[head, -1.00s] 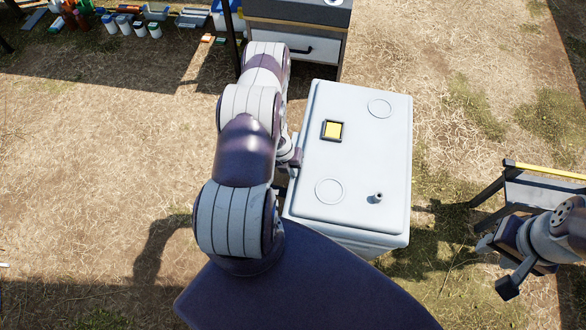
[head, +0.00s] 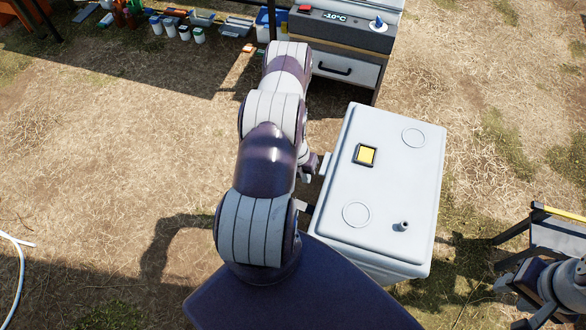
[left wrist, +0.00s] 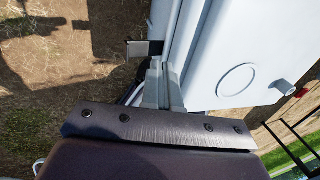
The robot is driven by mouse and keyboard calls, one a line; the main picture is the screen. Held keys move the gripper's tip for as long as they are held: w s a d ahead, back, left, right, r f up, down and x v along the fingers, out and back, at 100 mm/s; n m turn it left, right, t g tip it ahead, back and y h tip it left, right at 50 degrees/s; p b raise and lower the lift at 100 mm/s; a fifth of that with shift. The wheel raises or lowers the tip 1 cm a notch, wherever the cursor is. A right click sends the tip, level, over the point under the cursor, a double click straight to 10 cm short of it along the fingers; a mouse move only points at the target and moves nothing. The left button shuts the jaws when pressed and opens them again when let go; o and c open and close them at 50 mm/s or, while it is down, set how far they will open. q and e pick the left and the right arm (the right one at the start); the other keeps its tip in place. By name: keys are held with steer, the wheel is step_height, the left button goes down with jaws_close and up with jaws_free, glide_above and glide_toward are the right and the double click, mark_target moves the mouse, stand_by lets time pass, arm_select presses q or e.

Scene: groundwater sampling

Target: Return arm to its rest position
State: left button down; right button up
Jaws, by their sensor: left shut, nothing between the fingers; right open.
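My left arm rises from the bottom middle of the head view and bends along the left side of a white chest (head: 385,190). My left gripper (head: 311,168) is mostly hidden behind the arm, close to the chest's left side. In the left wrist view its fingers (left wrist: 162,82) are together with nothing between them, beside the white chest's edge (left wrist: 190,50). I cannot tell whether they touch it. My right gripper (head: 512,303) is at the lower right edge of the head view, open and empty, partly cut off.
A cabinet with a drawer (head: 345,70) and a temperature display (head: 335,16) stands behind the chest. Several bottles and small tubs (head: 180,30) line the back left. A dark stand with a yellow bar (head: 560,212) is at right. A white hose (head: 18,265) lies far left. Open ground lies left.

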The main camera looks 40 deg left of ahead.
arm_select(q)
steer(key=a, duration=0.1)
steer(key=s+a, duration=0.1)
steer(key=a+r, duration=0.1)
steer(key=shift+s+a, duration=0.1)
steer(key=shift+s, duration=0.2)
